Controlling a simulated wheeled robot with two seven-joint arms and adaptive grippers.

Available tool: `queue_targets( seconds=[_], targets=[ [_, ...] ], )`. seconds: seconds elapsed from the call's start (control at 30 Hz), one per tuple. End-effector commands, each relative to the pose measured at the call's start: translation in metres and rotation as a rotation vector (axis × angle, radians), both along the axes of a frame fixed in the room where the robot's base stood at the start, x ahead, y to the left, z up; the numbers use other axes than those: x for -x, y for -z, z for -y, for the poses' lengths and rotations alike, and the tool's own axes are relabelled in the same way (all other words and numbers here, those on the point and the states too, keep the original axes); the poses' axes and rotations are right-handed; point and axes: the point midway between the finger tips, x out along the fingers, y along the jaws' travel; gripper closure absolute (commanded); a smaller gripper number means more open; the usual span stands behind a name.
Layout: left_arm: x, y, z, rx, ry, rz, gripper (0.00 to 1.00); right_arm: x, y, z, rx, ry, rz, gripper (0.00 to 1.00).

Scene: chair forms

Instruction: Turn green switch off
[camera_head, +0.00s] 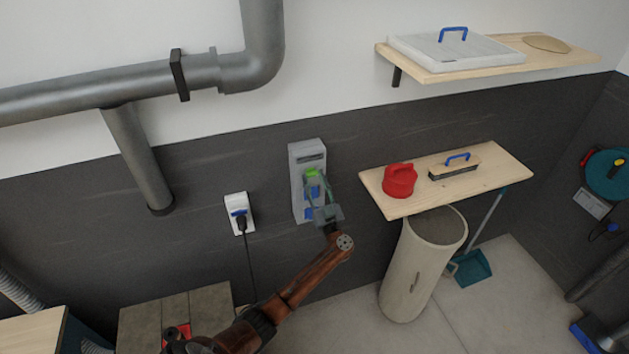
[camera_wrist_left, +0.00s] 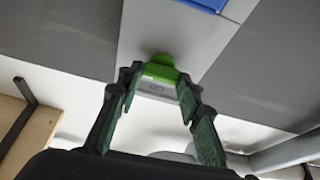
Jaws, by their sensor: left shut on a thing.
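My left gripper (camera_head: 319,182) reaches up to the panel from below and is shut on the green switch. In the left wrist view, the green switch (camera_wrist_left: 158,70) lies between the fingertips (camera_wrist_left: 161,82), with a pale marked face whose lettering is too small to read. My right gripper is not in view.
A white socket with a black plug (camera_head: 240,220) is left of the panel. A wooden shelf (camera_head: 500,185) with a red container (camera_head: 399,180) and a blue-handled tool (camera_head: 455,168) juts out to the right, above a pale cylindrical bin (camera_head: 415,275). Grey pipes (camera_head: 140,85) run upper left.

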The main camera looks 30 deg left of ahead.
Motion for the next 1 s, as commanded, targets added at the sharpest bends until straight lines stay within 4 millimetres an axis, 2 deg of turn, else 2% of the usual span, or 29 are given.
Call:
queue_targets(
  seconds=[0.27,1.0],
  targets=[
    [-0.001,0.003,0.002,0.129,-0.002,0.142,0.91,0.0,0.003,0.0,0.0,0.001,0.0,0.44],
    [-0.004,0.001,0.004,0.586,-0.001,0.677,0.91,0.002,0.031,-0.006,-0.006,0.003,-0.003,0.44]
  ],
)
